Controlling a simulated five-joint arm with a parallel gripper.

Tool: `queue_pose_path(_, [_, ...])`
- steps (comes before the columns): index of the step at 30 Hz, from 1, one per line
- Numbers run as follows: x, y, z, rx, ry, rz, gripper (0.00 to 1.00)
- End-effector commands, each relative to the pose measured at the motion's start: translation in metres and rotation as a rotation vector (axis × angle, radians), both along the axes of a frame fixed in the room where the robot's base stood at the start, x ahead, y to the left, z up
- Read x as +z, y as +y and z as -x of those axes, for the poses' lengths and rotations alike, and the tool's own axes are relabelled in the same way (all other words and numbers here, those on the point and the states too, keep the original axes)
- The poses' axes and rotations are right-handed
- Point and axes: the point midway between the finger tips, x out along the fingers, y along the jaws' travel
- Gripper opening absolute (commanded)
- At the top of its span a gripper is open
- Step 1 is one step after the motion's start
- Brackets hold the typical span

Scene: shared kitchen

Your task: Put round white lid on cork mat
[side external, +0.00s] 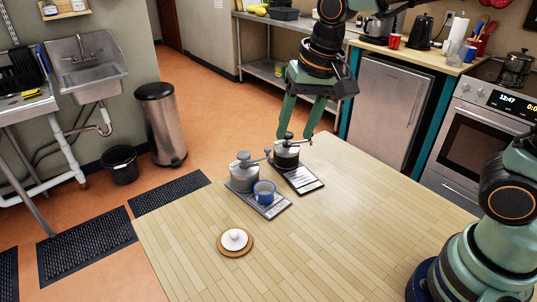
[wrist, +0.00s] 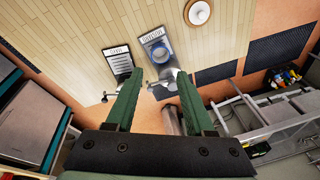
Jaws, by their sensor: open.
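The round white lid (side external: 235,237), with a small knob on top, rests on the round cork mat (side external: 222,249) near the front left of the wooden table. The mat's brown rim shows all around it. In the wrist view the white lid (wrist: 198,11) and the cork mat (wrist: 188,13) are at the top, right of centre. My gripper (side external: 296,136) is at the far end of the table, well apart from the lid. Its green fingers are spread with nothing held between them, around or just above the dark-topped grinder (side external: 287,156); I cannot tell which.
A grey grinder (side external: 243,175) and a blue cup (side external: 264,193) stand together on a grey plate (side external: 276,210) between my gripper and the mat. A dark plate (side external: 306,182) lies beside them. The table's right and front middle are clear.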

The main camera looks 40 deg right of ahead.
Motion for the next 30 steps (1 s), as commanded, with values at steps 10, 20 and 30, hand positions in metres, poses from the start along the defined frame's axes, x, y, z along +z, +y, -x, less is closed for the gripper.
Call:
queue_pose_path(10, [0.017,-0.081,0.058,0.279,-0.214,0.143,0.54])
queue_pose_path(20, [0.013,-0.097,0.074,0.368,-0.261,0.21,0.54])
queue_pose_path(30, [0.013,-0.097,0.073,0.367,-0.261,0.209,0.54])
